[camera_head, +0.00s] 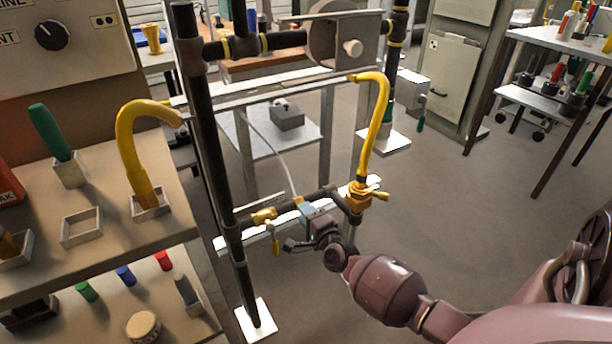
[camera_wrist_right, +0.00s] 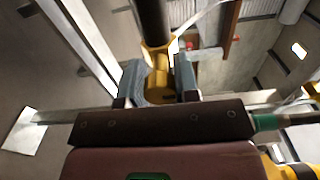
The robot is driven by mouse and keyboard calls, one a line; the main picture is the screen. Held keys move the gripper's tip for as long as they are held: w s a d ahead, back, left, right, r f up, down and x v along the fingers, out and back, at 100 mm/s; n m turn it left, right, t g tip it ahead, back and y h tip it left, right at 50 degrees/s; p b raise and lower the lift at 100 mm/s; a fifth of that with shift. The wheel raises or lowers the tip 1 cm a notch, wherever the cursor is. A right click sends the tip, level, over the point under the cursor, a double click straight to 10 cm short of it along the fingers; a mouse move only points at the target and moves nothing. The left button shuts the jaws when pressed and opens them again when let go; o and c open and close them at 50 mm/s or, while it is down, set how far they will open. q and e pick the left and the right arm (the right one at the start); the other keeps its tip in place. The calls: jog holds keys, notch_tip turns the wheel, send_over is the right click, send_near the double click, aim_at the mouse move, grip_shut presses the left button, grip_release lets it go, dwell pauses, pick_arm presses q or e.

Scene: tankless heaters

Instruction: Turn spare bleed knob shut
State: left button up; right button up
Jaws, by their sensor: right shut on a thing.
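My right gripper (camera_head: 308,210) reaches in from the lower right to the lower dark pipe of the frame. In the right wrist view its two grey-blue fingers (camera_wrist_right: 159,82) are shut on a yellow knob-like piece (camera_wrist_right: 158,80), which I take to be the spare bleed knob. That piece sits in line with a dark pipe (camera_wrist_right: 152,22). In the head view the gripper hides most of it. How far the knob is turned cannot be seen. My left gripper is not in view.
A yellow valve (camera_head: 360,196) with a curved yellow hose (camera_head: 379,125) stands right of the gripper. A yellow fitting (camera_head: 264,216) with a hanging lever is on the left. A thin pale hose (camera_head: 273,152) comes down near the fingers. Open floor (camera_head: 440,215) lies to the right.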

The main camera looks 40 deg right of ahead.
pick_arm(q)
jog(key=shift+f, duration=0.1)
pick_arm(e)
jog(key=shift+a+f, duration=0.1)
jog(key=o, duration=0.9)
jog(key=shift+o, duration=0.2)
jog(key=shift+s, duration=0.3)
pick_arm(q)
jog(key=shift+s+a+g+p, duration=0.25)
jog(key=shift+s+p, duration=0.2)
jog(key=shift+p, duration=0.5)
pick_arm(e)
jog(key=v, duration=1)
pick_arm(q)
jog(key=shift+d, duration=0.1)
pick_arm(e)
jog(key=shift+a, duration=0.15)
